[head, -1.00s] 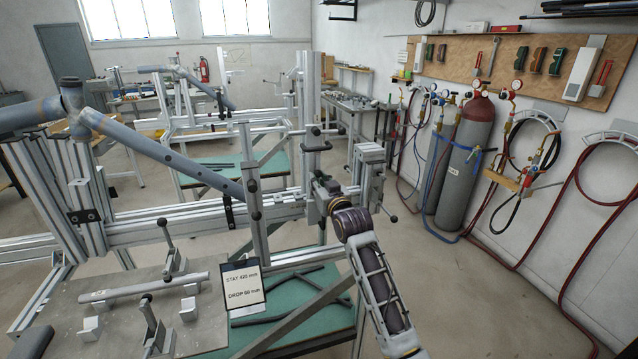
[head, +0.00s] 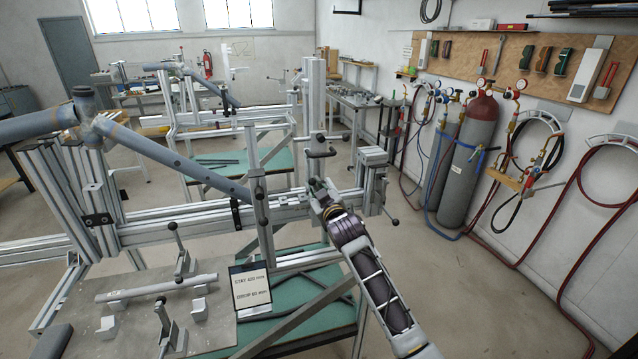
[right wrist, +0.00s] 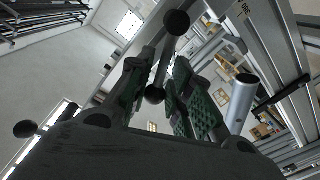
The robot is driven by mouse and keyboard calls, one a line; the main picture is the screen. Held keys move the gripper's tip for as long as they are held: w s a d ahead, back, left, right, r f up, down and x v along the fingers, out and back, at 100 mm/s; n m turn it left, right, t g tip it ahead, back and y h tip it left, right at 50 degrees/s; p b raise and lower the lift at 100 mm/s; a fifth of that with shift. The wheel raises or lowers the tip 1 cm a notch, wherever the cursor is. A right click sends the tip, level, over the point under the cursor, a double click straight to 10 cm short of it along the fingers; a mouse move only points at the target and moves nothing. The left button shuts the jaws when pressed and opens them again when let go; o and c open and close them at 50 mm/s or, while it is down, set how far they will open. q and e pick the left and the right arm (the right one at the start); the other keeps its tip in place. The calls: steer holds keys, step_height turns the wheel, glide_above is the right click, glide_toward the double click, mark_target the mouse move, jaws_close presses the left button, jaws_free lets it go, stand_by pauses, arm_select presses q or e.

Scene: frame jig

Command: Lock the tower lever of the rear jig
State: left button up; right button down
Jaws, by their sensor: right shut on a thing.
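The near jig (head: 160,232) has an aluminium rail and carries a grey bicycle frame tube (head: 172,160). A tower with a dark clamp (head: 319,151) and ball-ended handles stands at its right end. My right gripper (head: 319,192) is at the tower, just below that clamp. In the right wrist view its green-padded fingers (right wrist: 158,98) are closed about a lever (right wrist: 163,62) with black ball knobs, one knob between the fingers and one beyond the tips. In the head view my gripper hides most of this lever, so its angle is unclear. My left gripper is not in view.
A plate (head: 95,300) with upright toggle clamps and a short tube lies at front left. A similar jig (head: 215,118) stands behind. Gas cylinders (head: 470,150) with hoses stand at the right wall, with open floor before them.

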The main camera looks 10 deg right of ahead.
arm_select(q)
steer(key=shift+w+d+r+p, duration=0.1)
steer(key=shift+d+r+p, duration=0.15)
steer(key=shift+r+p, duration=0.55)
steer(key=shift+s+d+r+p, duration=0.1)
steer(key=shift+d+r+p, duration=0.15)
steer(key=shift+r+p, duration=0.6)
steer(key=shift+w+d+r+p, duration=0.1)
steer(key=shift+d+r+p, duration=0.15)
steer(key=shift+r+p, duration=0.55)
arm_select(e)
steer(key=shift+a+f+n+h, duration=0.15)
steer(key=shift+a+f+n, duration=0.55)
steer(key=shift+n, duration=1.4)
steer(key=shift+a+f+n+h, duration=0.3)
steer(key=shift+f+n, duration=0.65)
steer(key=shift+n, duration=1.15)
steer(key=shift+a+f+n+h, duration=0.1)
steer(key=shift+a+f+n, duration=0.65)
steer(key=shift+n, duration=1.35)
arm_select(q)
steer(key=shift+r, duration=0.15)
arm_select(e)
steer(key=shift+s+d+f, duration=0.1)
steer(key=shift+f, duration=0.05)
steer(key=c, duration=1.5)
jaws_free()
steer(key=shift+c, duration=0.2)
